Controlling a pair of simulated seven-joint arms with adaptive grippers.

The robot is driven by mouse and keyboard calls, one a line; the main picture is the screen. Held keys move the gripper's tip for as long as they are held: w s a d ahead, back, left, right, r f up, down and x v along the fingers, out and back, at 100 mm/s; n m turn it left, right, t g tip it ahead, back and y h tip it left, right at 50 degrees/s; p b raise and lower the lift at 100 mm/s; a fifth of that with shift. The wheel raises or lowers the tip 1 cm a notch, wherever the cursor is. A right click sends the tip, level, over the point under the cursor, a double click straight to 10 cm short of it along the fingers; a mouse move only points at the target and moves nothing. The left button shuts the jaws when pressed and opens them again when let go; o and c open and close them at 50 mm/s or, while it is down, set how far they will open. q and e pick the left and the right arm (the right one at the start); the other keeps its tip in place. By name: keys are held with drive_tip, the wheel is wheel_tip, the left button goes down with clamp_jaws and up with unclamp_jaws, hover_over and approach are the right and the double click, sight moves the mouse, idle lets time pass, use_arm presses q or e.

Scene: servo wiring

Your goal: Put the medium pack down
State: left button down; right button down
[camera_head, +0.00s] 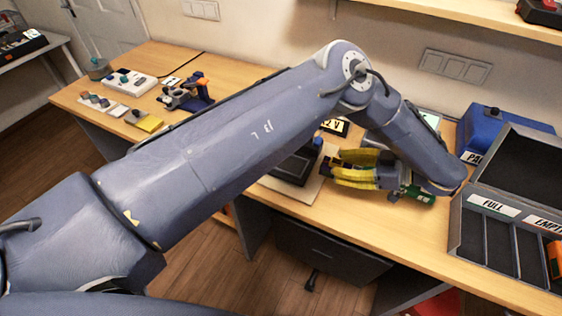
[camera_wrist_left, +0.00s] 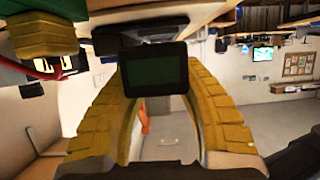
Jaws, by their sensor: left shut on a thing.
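My left gripper (camera_head: 352,168), with yellow segmented fingers, is low over the right part of the desk, its fingers pointing left. In the left wrist view, its two curved fingers (camera_wrist_left: 148,80) close around the sides of a dark box with a dark green face (camera_wrist_left: 154,74), which fits the medium pack. No label on it is readable. In the head view the fingers largely hide what they hold, and I cannot tell whether it touches the surface. A black device (camera_head: 293,166) stands on a pale board (camera_head: 303,190) just left of the fingertips. My right gripper is not in view.
An open grey case (camera_head: 463,233) with "FULL" and "EMPTY" compartments stands at the right. A blue box (camera_head: 483,128) is behind it. A blue-orange fixture (camera_head: 187,93) and a white power strip (camera_head: 130,84) are at the left. My left arm covers the desk's middle.

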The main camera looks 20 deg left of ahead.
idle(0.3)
use_arm(q)
drive_tip(key=shift+w+a+r, duration=0.1)
drive_tip(key=shift+w+a, duration=0.1)
drive_tip(key=shift+a, duration=0.55)
drive_tip(key=a, duration=0.5)
drive_tip(key=w+a, duration=0.1)
drive_tip(key=a, duration=0.4)
drive_tip(key=w+a, duration=0.1)
drive_tip(key=a, duration=0.4)
drive_tip(key=shift+w+a, duration=0.15)
drive_tip(key=shift+a, duration=0.05)
drive_tip(key=shift+a+f, duration=0.5)
drive_tip(key=shift+f, duration=0.25)
drive_tip(key=shift+w+d+f, duration=0.1)
drive_tip(key=shift+f, duration=0.8)
drive_tip(key=shift+f, duration=0.1)
drive_tip(key=c, duration=0.9)
unclamp_jaws()
drive_tip(key=shift+o, duration=0.2)
drive_tip(key=shift+f, duration=0.1)
